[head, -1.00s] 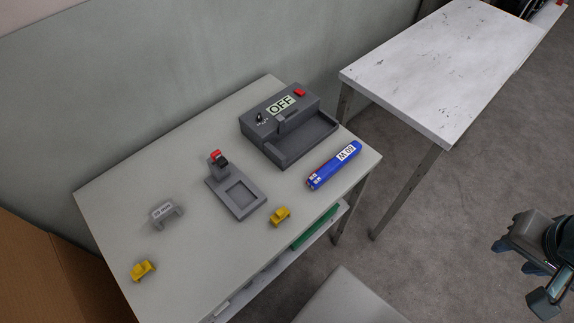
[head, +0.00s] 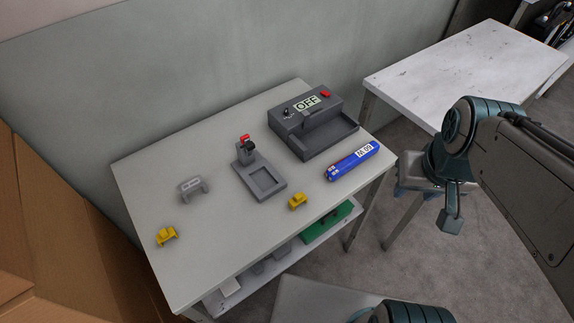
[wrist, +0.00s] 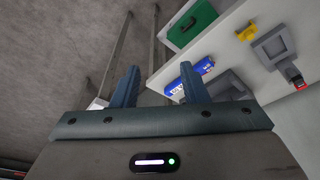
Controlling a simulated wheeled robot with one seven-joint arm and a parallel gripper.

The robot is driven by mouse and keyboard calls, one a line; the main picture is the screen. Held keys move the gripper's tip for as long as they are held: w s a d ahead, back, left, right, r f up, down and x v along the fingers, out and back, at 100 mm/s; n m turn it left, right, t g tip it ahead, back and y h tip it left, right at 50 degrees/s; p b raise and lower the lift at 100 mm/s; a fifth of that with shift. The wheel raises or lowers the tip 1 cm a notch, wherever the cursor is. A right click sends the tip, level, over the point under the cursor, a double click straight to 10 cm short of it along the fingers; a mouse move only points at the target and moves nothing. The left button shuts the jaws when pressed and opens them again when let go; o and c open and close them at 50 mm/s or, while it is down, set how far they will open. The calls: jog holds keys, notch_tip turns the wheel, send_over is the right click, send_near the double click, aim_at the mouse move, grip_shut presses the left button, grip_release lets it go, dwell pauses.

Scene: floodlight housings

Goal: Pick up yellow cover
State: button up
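One yellow cover (head: 298,201) lies near the front edge of the grey table, in front of the dark grey fixture with the red-topped clamp (head: 258,178). A second yellow cover (head: 166,236) lies at the table's left end. One yellow cover (wrist: 246,33) also shows in the wrist view, upper right. My gripper (wrist: 158,85) is open, with nothing between its fingers. In the head view my gripper (head: 432,190) is off the table's right side, clear of both covers and partly hidden by my arm.
A green item (head: 326,223) is on the shelf below. A white table (head: 455,75) stands behind right; cardboard (head: 75,250) is at left.

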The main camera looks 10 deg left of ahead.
jog(key=w+a+f+n+g+b, duration=0.25)
jog(key=w+a+n, duration=0.35)
jog(key=a+n, duration=0.6)
jog(key=n, duration=1.5)
send_over(299, 195)
notch_tip(299, 195, down, 6)
jog(key=f, duration=0.8)
jog(key=shift+s+a+f+b, duration=0.1)
jog(key=shift+s+a+b, duration=0.15)
jog(key=shift+a+b, duration=0.15)
jog(key=shift+w+d+f, duration=0.1)
jog(key=shift+d+f, duration=0.1)
jog(key=shift+f, duration=1.2)
jog(key=shift+w+d+f, duration=0.1)
jog(key=shift+d+f, duration=0.05)
jog(key=shift+f, duration=1.2)
jog(key=c, duration=0.8)
